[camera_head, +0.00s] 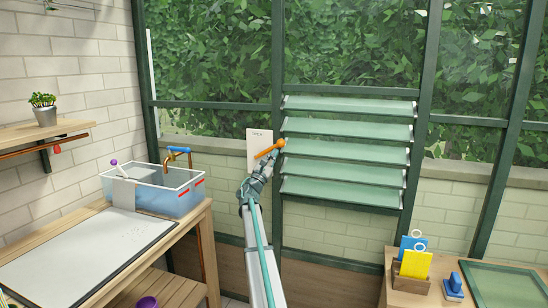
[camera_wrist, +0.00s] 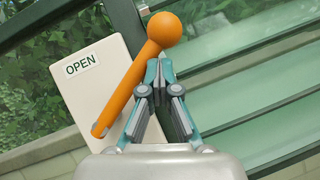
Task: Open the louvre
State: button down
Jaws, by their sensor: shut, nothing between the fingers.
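The louvre (camera_head: 345,148) is a set of several pale green glass slats in a dark green window frame. The slats are tilted, with gaps showing between them. Left of it is a white plate (camera_head: 254,146), which reads OPEN in the wrist view (camera_wrist: 75,88). An orange lever (camera_head: 268,151) with a ball knob crosses the plate, its knob up and to the right. It also shows in the wrist view (camera_wrist: 135,83). My gripper (camera_wrist: 158,66) is shut and empty, its tips just below the knob beside the lever. Whether they touch it cannot be told.
A blue water tub (camera_head: 160,193) stands on a wooden bench at the left, below a brass tap (camera_head: 178,155). At the lower right, a table holds a card holder (camera_head: 411,278), a blue object (camera_head: 453,287) and a green-framed panel (camera_head: 508,284). Space before the louvre is clear.

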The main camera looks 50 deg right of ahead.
jog(key=shift+f, duration=0.1)
jog(key=s+a+f+b, duration=0.2)
jog(key=s+a+f, duration=0.4)
jog(key=s+f, duration=0.1)
jog(key=shift+s+f, duration=0.35)
jog(key=shift+s, duration=0.45)
